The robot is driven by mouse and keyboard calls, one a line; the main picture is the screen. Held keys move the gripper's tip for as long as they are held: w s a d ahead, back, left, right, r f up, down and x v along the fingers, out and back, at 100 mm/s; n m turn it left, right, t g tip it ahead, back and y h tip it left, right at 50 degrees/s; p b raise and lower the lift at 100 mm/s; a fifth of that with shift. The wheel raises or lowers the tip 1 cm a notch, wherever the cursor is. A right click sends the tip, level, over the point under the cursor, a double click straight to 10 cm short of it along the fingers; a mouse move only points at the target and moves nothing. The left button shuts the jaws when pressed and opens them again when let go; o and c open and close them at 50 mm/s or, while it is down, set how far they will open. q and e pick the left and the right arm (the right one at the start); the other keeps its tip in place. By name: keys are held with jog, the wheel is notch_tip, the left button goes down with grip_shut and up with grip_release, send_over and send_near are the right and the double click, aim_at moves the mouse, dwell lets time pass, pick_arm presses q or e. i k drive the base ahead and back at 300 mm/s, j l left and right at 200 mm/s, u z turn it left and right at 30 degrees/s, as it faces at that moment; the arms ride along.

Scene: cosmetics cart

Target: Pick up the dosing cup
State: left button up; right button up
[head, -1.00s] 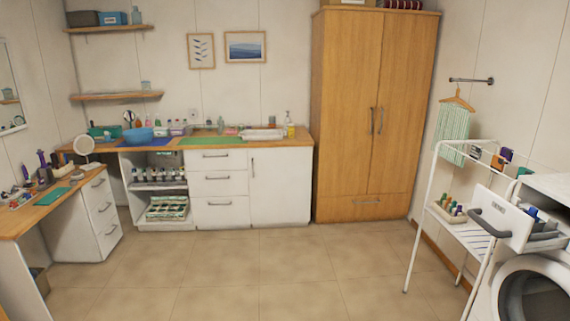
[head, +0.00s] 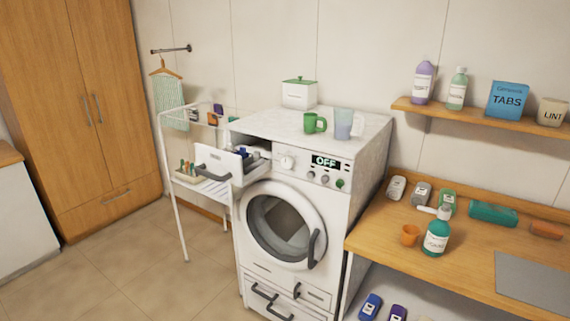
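Three cup-like things show in the head view, and I cannot tell for sure which is the dosing cup. A small orange cup (head: 410,236) stands on the wooden counter, left of a teal pump bottle (head: 436,238). A green cup with a handle (head: 312,123) stands on top of the washing machine. A pale bluish jug or measuring cup (head: 344,124) stands just right of it. Neither of my grippers is in view.
The washing machine (head: 369,142) has its detergent drawer (head: 219,167) pulled out and its round door shut. A white drying rack (head: 163,150) stands to its left. Several small containers line the back of the wooden counter (head: 400,268). A wall shelf (head: 480,121) holds bottles and boxes.

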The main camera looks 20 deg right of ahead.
aim_at(410, 233)
jog(key=z, duration=1.65)
jog(key=i+j+u, duration=0.2)
jog(key=u, duration=0.2)
jog(key=i+j+u, duration=0.25)
jog(key=u, duration=0.15)
jog(key=i+j+u, duration=0.1)
jog(key=i+u, duration=0.3)
jog(key=k+j, duration=0.05)
jog(key=k, duration=0.05)
